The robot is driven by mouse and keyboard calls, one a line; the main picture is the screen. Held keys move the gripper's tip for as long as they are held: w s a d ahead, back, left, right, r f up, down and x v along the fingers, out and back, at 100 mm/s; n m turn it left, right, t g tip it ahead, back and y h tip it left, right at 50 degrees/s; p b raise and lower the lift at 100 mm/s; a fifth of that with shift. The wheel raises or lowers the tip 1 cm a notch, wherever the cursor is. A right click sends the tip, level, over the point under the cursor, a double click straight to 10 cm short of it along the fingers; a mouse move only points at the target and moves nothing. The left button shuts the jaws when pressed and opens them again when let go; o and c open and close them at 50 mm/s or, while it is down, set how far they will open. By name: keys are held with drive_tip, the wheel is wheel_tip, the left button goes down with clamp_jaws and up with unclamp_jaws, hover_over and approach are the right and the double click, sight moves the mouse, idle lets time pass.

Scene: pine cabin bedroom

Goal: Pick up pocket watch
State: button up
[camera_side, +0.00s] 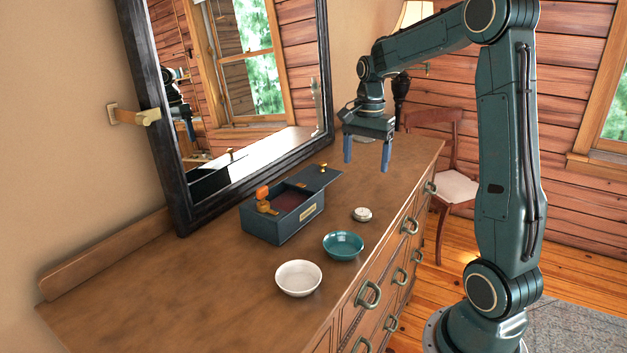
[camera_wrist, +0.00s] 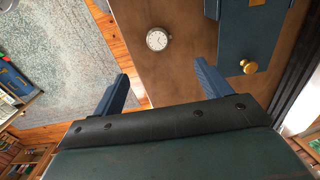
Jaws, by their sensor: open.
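The pocket watch (camera_side: 362,214) is a small round silver piece lying on the wooden dresser top, near its front edge. In the wrist view the pocket watch (camera_wrist: 158,39) shows a pale dial facing up, ahead of the fingers and between their lines. My gripper (camera_side: 367,160) is open and empty, with two blue fingers pointing down, raised above the dresser and toward its far end from the watch. In the wrist view my gripper (camera_wrist: 160,88) has its fingers spread wide, with nothing between them.
A dark blue box (camera_side: 285,229) with its lid open stands behind the watch, with an orange item on its left edge. A teal bowl (camera_side: 343,245) and a white bowl (camera_side: 298,278) stand nearer the camera. A large framed mirror (camera_side: 255,80) leans at the wall.

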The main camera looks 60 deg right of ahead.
hover_over(361, 211)
drive_tip(key=shift+d+f, duration=0.15)
drive_tip(key=shift+f, duration=4.15)
drive_tip(key=shift+f, duration=0.1)
drive_tip(key=shift+f, duration=2.5)
drive_tip(key=shift+c, duration=0.5)
drive_tip(key=c, duration=1)
